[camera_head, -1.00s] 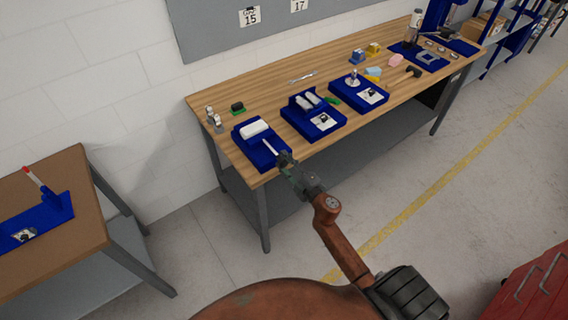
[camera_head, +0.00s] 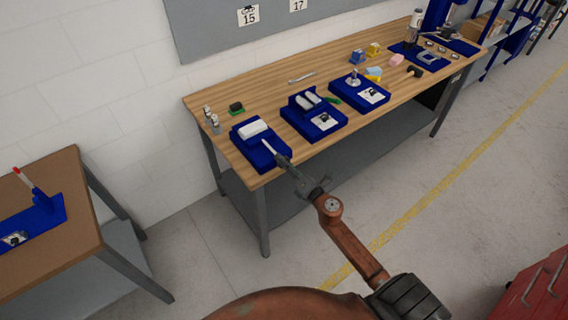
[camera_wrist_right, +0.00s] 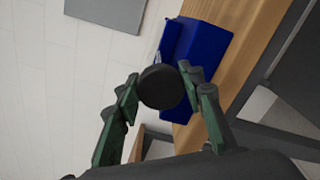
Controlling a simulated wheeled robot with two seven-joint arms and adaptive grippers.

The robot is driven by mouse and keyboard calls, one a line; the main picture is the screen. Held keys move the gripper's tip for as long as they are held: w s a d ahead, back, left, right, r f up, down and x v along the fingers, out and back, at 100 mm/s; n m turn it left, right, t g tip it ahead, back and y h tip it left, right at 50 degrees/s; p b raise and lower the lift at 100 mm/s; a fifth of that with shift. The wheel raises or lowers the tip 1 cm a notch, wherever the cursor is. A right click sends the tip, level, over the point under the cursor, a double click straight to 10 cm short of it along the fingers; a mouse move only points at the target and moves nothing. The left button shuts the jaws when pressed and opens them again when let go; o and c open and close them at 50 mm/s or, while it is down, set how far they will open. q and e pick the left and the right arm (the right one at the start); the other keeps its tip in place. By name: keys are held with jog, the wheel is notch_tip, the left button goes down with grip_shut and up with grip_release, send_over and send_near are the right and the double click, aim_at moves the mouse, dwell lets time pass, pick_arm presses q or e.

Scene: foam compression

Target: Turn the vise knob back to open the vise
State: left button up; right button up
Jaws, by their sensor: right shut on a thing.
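The blue vise (camera_head: 245,158) stands at the left end of the wooden workbench, with a white foam block (camera_head: 254,129) in it. A grey screw rod (camera_head: 267,146) runs from the vise toward my right gripper (camera_head: 281,159). In the right wrist view the round dark vise knob (camera_wrist_right: 160,87) sits between the two fingers of my right gripper (camera_wrist_right: 158,88), in front of the blue vise body (camera_wrist_right: 203,58). The right gripper is shut on the knob. In the head view the fingers hide the knob. My left gripper is not in view.
Two more blue fixtures (camera_head: 318,125) (camera_head: 368,97) stand to the right on the workbench (camera_head: 235,95). Small metal pieces (camera_head: 211,120) and a green-black block (camera_head: 236,108) lie behind the vise. A brown side table (camera_head: 62,210) is at the left.

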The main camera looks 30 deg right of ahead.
jog(key=n+b, duration=0.1)
jog(key=n, duration=0.2)
jog(key=shift+a+f+n, duration=0.1)
jog(key=shift+f+n, duration=0.05)
jog(key=shift+n, duration=0.25)
jog(key=n, duration=0.2)
jog(key=shift+n, duration=0.4)
jog(key=n, duration=0.3)
jog(key=shift+n, duration=0.3)
jog(key=n, duration=0.2)
jog(key=shift+a+n, duration=0.1)
jog(key=shift+n, duration=0.2)
jog(key=n+p, duration=0.1)
jog(key=n, duration=0.4)
jog(key=shift+p, duration=0.3)
jog(key=n+p, duration=0.2)
jog(key=n, duration=0.2)
jog(key=shift+n, duration=0.4)
jog(key=shift+n+p, duration=0.6)
jog(key=shift+n, duration=0.9)
